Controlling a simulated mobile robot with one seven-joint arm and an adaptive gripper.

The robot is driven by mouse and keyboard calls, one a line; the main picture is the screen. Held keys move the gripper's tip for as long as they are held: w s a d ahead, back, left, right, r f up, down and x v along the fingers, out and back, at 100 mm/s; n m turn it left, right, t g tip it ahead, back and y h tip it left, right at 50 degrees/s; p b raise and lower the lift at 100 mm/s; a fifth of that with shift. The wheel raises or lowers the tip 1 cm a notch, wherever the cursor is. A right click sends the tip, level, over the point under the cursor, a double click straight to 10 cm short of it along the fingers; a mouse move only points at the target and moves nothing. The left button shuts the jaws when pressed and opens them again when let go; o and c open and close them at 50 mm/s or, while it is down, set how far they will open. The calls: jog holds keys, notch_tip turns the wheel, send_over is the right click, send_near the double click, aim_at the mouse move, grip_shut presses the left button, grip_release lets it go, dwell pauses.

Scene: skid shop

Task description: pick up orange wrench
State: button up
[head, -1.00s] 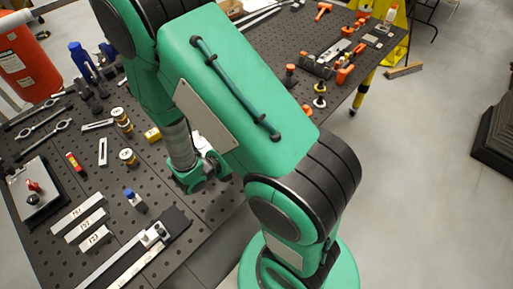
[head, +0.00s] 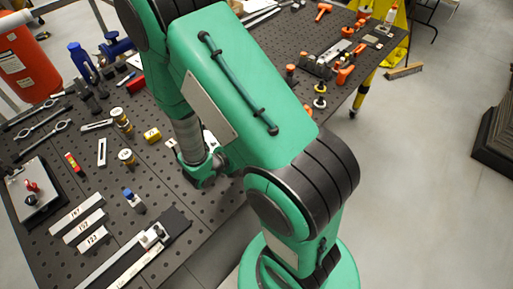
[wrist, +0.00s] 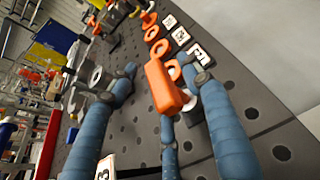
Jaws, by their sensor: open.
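My gripper (wrist: 160,72) shows in the wrist view as blue fingers spread apart, with nothing clasped. I cannot tell for sure which orange piece is the wrench.
The dark perforated bench (head: 235,200) is crowded. A blue vise (head: 115,45), labelled white bars (head: 84,225) and a plate with a red knob (head: 38,195) stand at the left. Open floor (head: 430,170) lies to the right.

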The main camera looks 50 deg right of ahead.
jog(key=shift+c, duration=0.3)
grip_shut()
jog(key=shift+r, duration=0.15)
jog(key=shift+r+p, duration=0.35)
jog(key=shift+r, duration=0.6)
jog(key=shift+s+a+r, duration=0.15)
jog(key=shift+r, duration=0.65)
jog(key=s+a+r+p, duration=0.1)
jog(key=s+a, duration=0.7)
jog(key=s, duration=0.5)
jog(key=shift+a+p, duration=0.35)
jog(key=shift+p, duration=0.05)
jog(key=shift+r, duration=0.1)
